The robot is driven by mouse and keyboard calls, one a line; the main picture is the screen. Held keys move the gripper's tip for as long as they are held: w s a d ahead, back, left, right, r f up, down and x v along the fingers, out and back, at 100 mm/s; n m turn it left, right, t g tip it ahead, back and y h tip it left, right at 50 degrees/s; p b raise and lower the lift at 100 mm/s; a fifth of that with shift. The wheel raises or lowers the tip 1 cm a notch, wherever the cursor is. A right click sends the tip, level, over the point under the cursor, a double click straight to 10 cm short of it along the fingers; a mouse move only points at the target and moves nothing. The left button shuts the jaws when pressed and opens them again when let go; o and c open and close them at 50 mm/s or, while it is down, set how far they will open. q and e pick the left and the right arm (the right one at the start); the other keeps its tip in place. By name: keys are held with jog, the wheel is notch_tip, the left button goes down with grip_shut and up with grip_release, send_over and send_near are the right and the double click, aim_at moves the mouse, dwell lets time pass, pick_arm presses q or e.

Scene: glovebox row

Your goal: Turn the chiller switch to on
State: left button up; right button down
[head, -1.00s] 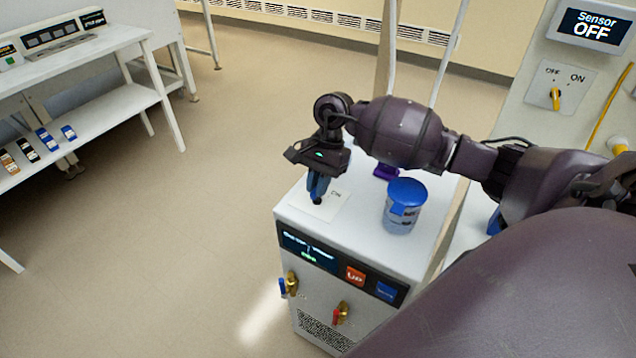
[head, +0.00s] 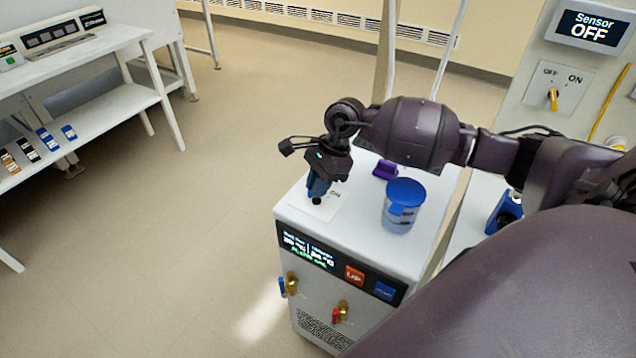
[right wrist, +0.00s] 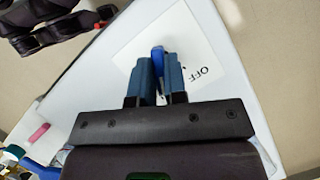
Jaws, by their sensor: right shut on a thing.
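The chiller (head: 290,212) is a white box with a front display (head: 308,250), which is lit with readings. On its top is a white switch plate (head: 325,212); "ON" shows beside my gripper in the head view and "OFF" in the right wrist view. My right gripper (head: 318,188) points down over the plate, its blue fingers shut on the switch knob. The blue knob (right wrist: 158,58) shows between the fingertips in the right wrist view. The fingers hide most of it, so its exact pointing is hard to tell. My left gripper is not seen.
A wall panel with a yellow switch (head: 553,98) and a "Sensor OFF" screen (head: 592,28) is at right.

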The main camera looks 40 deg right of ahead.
jog(key=shift+m, duration=0.4)
jog(key=c, duration=1.2)
grip_release()
jog(key=shift+o, duration=0.2)
jog(key=shift+r, duration=0.1)
jog(key=shift+d+r, duration=0.15)
jog(key=shift+r, duration=0.05)
jog(key=v, duration=1)
jog(key=shift+r, duration=0.15)
jog(key=shift+s, duration=0.15)
